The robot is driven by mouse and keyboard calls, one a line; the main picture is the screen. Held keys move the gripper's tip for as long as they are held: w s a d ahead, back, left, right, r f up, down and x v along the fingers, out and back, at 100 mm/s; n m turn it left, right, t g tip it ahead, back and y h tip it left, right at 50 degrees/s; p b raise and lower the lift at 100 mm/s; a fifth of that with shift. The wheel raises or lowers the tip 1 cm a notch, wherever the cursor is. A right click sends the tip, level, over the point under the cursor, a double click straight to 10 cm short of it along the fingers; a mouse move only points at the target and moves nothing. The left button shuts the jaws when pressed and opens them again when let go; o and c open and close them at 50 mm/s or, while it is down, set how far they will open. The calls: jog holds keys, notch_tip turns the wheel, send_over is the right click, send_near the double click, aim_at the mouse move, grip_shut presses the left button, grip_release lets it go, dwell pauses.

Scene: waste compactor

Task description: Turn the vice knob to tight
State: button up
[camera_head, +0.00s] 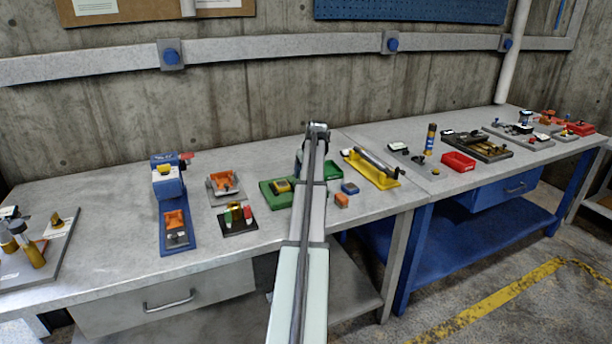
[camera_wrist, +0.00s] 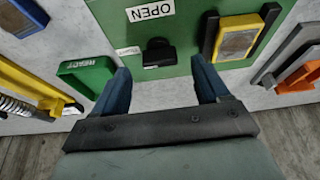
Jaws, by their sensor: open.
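In the wrist view a green plate (camera_wrist: 188,25) carries a black knob (camera_wrist: 158,56), which I take for the vice knob. My gripper (camera_wrist: 158,78) is open, with one blue finger on each side of the knob's line. It appears apart from the knob. In the head view the green plate (camera_head: 272,196) is on the bench, and my arm hides the knob and gripper.
A yellow-framed panel (camera_wrist: 238,38) is on the plate, right of the knob. A green frame marked READY (camera_wrist: 85,75) is left of it. A blue machine (camera_head: 167,180) stands left.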

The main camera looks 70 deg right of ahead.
jog(key=v, duration=1)
jog(key=shift+r, duration=0.35)
jog(key=shift+s+a, duration=0.1)
